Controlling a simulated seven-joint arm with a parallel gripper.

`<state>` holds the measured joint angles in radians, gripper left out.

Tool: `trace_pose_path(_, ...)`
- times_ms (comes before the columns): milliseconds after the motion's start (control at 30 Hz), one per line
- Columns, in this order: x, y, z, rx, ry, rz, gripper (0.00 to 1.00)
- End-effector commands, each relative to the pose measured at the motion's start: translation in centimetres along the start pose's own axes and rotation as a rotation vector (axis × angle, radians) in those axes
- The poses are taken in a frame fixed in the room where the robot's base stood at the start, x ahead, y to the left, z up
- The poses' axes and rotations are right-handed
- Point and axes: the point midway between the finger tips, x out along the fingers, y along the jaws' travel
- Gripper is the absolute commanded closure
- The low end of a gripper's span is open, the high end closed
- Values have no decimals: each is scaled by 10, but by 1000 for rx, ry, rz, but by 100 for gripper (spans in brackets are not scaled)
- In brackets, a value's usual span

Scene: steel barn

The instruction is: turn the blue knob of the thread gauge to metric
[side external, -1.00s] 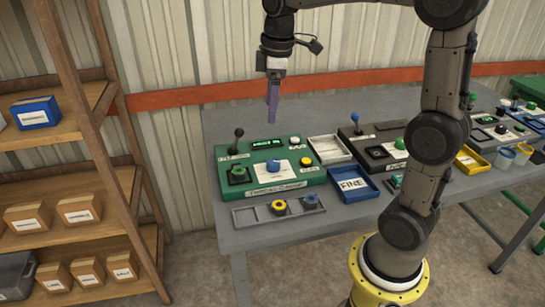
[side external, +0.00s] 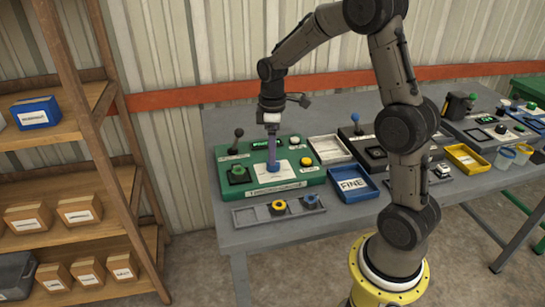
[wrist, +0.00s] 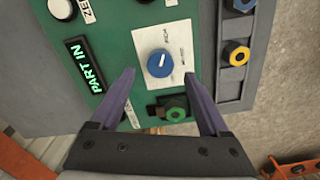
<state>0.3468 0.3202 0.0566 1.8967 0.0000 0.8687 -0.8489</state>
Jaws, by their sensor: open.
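The thread gauge is a green box (side external: 308,180) on the grey table in the side external view. Its blue knob (wrist: 159,64) sits on a white label plate (wrist: 180,38) in the wrist view. A white pointer line on the knob points toward the upper right of that picture; the small print around it is too blurred to read surely. My gripper (wrist: 160,74) is open, with its two purple fingers on either side of the knob, tips near it. In the side external view my gripper (side external: 272,161) points down at the knob (side external: 273,168), partly hiding it. Contact cannot be told.
The gauge's lit display (wrist: 85,66) reads PART IN. A green ring (wrist: 175,114) sits in the gauge near one finger. A black lever (side external: 239,133), yellow button (side external: 306,159) and grey tray (side external: 246,218) with rings are close by. A blue FINE tray (side external: 370,190) stands right.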

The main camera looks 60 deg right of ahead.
Motion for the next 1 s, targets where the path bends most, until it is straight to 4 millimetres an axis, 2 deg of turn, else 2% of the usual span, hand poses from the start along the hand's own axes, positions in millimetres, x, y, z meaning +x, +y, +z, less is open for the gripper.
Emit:
trace_pose_path(100, 17, 0, 0, 0, -2, -3, 21)
trace_pose_path(233, 27, 0, 0, 0, 0, 0, 21)
trace_pose_path(600, 32, 0, 0, 0, 0, 0, 21)
trace_pose_path(1000, 32, 0, 0, 0, 1, 0, 93)
